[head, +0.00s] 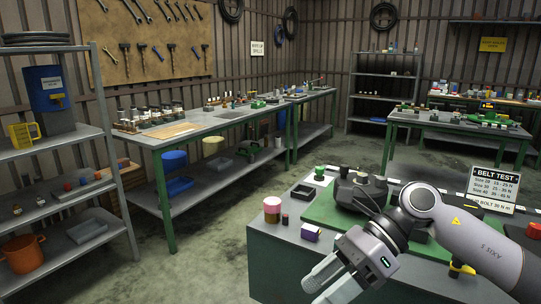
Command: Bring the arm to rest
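My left arm and gripper are not in view.
A shelf (75,135) stands at left. Floor left of the bench is clear.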

